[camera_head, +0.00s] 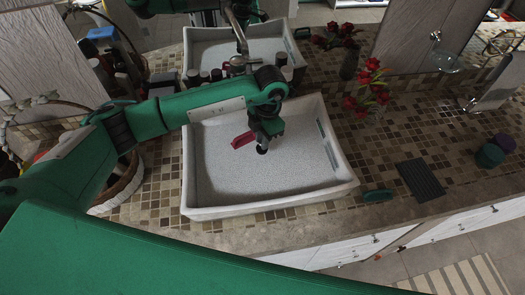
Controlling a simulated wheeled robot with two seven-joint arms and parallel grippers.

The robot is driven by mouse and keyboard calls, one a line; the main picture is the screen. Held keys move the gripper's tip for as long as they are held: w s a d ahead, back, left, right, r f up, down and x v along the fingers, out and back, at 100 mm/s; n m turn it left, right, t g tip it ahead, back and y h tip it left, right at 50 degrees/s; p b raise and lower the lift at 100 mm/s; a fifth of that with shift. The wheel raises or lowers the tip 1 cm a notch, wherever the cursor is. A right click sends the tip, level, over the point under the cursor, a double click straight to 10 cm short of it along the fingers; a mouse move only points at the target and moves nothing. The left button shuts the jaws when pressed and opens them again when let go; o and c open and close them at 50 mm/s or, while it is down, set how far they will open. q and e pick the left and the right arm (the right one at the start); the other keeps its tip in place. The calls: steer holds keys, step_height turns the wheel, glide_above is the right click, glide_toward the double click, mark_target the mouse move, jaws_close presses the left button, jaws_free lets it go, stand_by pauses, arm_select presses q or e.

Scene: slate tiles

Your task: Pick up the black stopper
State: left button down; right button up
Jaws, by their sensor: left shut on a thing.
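My left gripper (265,141) hangs over the basin of the grey rectangular sink (270,210), pointing down. It is shut on a small dark thing at its fingertips, which looks like the black stopper (262,149). The stopper is small and partly hidden by the fingers. How high it is above the basin floor is hard to tell. My right gripper is not in view.
A red object (243,140) shows just left of the gripper. Red flowers (370,88) stand behind the sink at the right. A green bar (378,195) and a dark ribbed mat (420,180) lie on the tiled counter. A mirror behind repeats the scene.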

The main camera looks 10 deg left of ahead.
arm_select(q)
steer(key=s+a+b, duration=0.6)
steer(key=s+a, duration=0.5)
steer(key=a, duration=0.2)
steer(key=shift+s+a+r, duration=0.15)
steer(key=shift+s+a, duration=0.15)
steer(key=shift+s, duration=0.05)
